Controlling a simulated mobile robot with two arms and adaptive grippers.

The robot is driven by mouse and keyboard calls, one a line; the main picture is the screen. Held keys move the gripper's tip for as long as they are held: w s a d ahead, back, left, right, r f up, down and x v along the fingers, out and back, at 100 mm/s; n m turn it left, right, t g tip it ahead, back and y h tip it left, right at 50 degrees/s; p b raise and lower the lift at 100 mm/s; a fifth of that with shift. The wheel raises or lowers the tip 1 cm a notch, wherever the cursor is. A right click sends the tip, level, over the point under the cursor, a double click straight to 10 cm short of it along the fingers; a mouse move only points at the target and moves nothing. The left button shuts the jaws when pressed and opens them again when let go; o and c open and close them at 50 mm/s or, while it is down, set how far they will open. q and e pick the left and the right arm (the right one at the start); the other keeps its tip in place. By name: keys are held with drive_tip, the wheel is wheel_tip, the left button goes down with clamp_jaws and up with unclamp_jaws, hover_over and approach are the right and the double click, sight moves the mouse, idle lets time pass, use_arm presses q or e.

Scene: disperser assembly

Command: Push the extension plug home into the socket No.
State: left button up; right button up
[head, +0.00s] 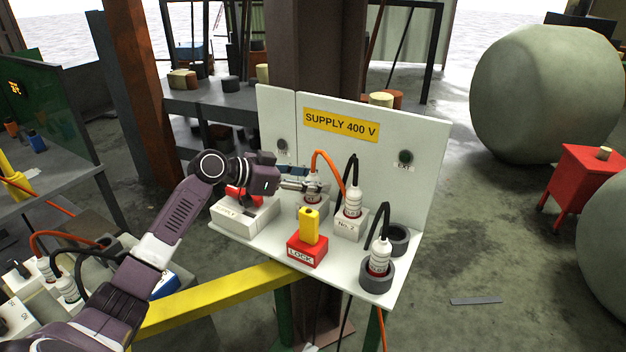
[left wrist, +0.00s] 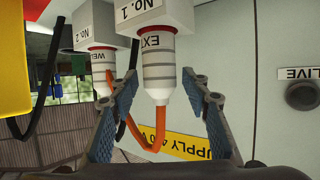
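The extension plug (left wrist: 158,70), white and grey, marked EXT, stands in the socket No. 1 block (left wrist: 150,10) in the left wrist view, which is upside down. A red band shows between its body and the socket mouth. An orange cable leaves its end. In the head view the plug (head: 314,187) is partly behind my left gripper (head: 304,186). The two blue-padded fingers are open, one on each side of the plug, with gaps visible at both sides. My right gripper is not in view.
The WELD plug (left wrist: 103,70) stands in socket No. 2 (head: 350,228), close beside. A red LOCK block (head: 307,252) with a yellow piece (head: 309,226) stands in front. Another plug (head: 380,256) sits in a grey holder at right, near an empty holder (head: 398,235). The white SUPPLY panel (head: 395,140) rises behind.

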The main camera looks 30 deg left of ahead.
use_arm(q)
drive_tip(key=shift+f, duration=0.1)
drive_tip(key=shift+s+a+r, duration=0.2)
drive_tip(key=shift+s+a, duration=0.15)
drive_tip(key=shift+s, duration=0.05)
drive_tip(key=v, duration=1.1)
drive_tip(key=shift+d+r, duration=0.1)
